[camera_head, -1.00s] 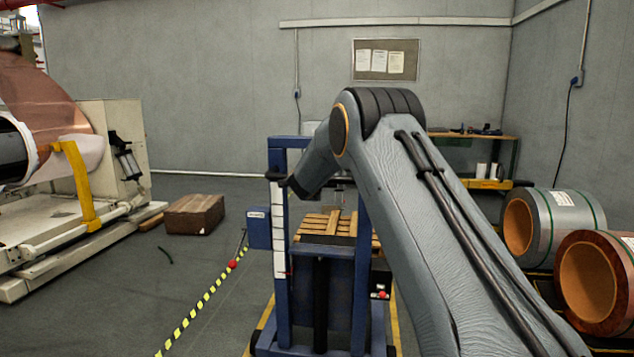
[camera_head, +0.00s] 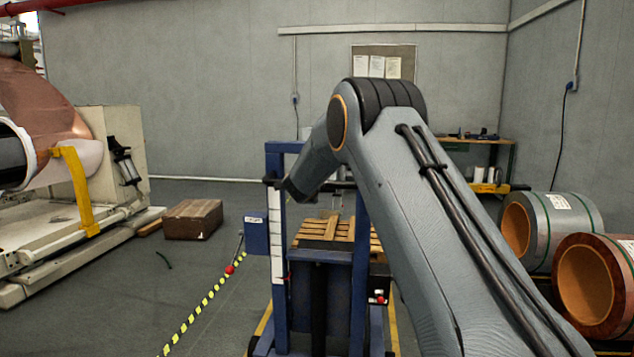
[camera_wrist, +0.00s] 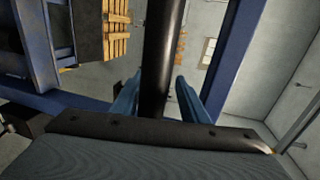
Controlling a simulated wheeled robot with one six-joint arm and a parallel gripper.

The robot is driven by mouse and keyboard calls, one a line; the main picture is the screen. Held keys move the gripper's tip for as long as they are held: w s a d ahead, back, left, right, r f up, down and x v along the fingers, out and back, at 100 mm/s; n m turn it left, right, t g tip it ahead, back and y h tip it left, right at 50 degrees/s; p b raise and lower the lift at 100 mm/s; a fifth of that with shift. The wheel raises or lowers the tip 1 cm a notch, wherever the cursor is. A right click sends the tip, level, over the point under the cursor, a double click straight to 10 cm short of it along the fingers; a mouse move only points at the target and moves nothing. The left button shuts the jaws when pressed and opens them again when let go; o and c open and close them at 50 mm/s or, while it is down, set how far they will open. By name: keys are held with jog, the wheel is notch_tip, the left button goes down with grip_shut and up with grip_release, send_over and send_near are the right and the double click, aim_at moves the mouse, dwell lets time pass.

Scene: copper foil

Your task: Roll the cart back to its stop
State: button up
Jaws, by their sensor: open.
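The cart (camera_head: 276,215) is a blue upright frame on wheels, standing in the middle of the head view. A black handle bar (camera_head: 337,186) runs across its near side. In the wrist view the bar (camera_wrist: 162,45) passes between the two blue fingers of my gripper (camera_wrist: 157,88). The gripper is open, with a gap beside the bar; I cannot tell whether either finger touches it. In the head view my arm hides the fingers and part of the frame. I cannot make out the cart's stop.
Yellow floor lines (camera_head: 394,325) flank the cart. A wooden pallet (camera_head: 330,228) shows through the frame. A brown box (camera_head: 192,219) and a machine (camera_head: 50,235) are left.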

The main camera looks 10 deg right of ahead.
jog(key=v, duration=0.5)
jog(key=shift+s+a+r, duration=0.1)
jog(key=shift+s, duration=0.2)
